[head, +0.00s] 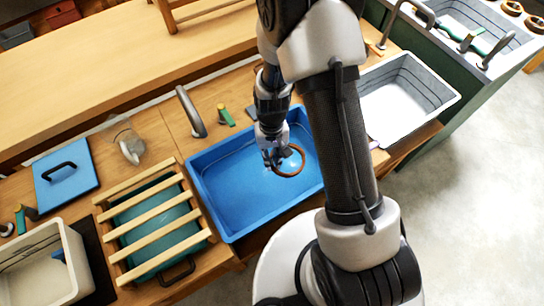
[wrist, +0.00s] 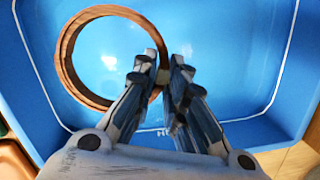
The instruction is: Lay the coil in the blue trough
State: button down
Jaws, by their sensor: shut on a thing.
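The coil is a brown ring (head: 301,164), seen over the blue trough (head: 224,213) in the head view. In the wrist view the coil (wrist: 66,55) shows as a full ring at the upper left, with its right side between my fingertips. My gripper (head: 272,157) is shut on the coil's rim, and its fingers (wrist: 160,75) point into the trough. The trough (wrist: 40,85) has a flat blue floor and fills most of the wrist view. I cannot tell whether the coil touches the floor.
A slatted wooden rack (head: 128,211) over a green tub stands left of the trough. A tall grey tap (head: 190,112) rises behind the trough. A white basin (head: 403,104) is at the right, and a blue lidded board (head: 66,176) lies far left.

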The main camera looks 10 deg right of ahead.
notch_tip(320, 180, down, 4)
jog(key=shift+r+b, duration=0.15)
jog(key=shift+b, duration=0.6)
jog(key=shift+f, duration=3.95)
jog(key=c, duration=1.6)
grip_release()
jog(key=shift+o, duration=0.2)
jog(key=o, duration=0.3)
jog(key=shift+o, duration=0.2)
notch_tip(320, 180, up, 19)
jog(key=p, duration=1.3)
jog(key=shift+p, duration=0.4)
